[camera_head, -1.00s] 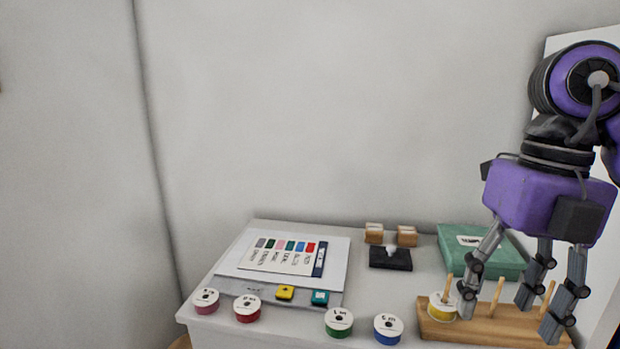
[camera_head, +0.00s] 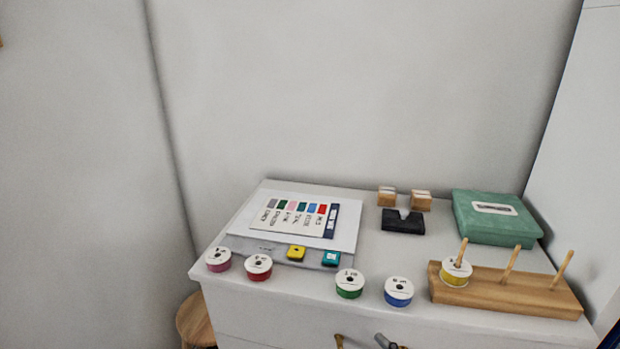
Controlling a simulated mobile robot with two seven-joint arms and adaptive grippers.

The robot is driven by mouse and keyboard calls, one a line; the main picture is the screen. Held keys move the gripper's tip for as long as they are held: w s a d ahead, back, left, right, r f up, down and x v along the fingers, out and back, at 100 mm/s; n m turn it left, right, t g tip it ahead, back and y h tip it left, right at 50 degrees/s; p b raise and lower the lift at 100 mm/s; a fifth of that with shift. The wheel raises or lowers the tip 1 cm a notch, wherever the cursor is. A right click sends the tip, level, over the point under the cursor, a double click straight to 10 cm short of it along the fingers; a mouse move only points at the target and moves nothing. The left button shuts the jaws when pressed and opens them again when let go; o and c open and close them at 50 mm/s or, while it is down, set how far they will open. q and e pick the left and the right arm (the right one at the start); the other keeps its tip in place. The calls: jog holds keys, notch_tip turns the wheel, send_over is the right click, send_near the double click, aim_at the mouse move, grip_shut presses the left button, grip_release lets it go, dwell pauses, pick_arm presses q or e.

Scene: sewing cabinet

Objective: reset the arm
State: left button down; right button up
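My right arm is out of the picture, and neither of my grippers can be made out. A small grey piece (camera_head: 386,341) shows at the bottom edge in front of the cabinet; I cannot tell what it is. A yellow spool (camera_head: 455,272) sits around the left peg of the wooden peg rack (camera_head: 510,290); the other two pegs are bare. A pink spool (camera_head: 218,259), a red spool (camera_head: 258,267), a green spool (camera_head: 349,284) and a blue spool (camera_head: 398,291) stand along the front of the cabinet top.
The white cabinet (camera_head: 290,298) stands against the wall. A wooden stool (camera_head: 196,318) stands at left.

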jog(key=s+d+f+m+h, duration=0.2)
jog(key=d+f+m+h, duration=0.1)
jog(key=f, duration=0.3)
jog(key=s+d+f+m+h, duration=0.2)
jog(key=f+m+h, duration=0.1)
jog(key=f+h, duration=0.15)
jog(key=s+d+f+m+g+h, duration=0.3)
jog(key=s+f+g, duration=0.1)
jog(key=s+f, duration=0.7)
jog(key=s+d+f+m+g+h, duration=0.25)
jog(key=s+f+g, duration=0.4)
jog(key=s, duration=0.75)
pick_arm(q)
jog(key=w+r+t+p, duration=0.1)
jog(key=w+r+p, duration=0.3)
jog(key=r+p, duration=0.8)
jog(key=shift+w+d+r, duration=0.15)
jog(key=shift+d, duration=0.2)
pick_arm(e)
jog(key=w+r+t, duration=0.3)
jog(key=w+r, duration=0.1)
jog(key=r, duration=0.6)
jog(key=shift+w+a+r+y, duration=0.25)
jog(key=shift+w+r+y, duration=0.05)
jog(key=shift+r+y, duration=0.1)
pick_arm(q)
jog(key=shift+w, duration=0.1)
jog(key=shift+w+d+r, duration=0.25)
jog(key=shift+w, duration=0.1)
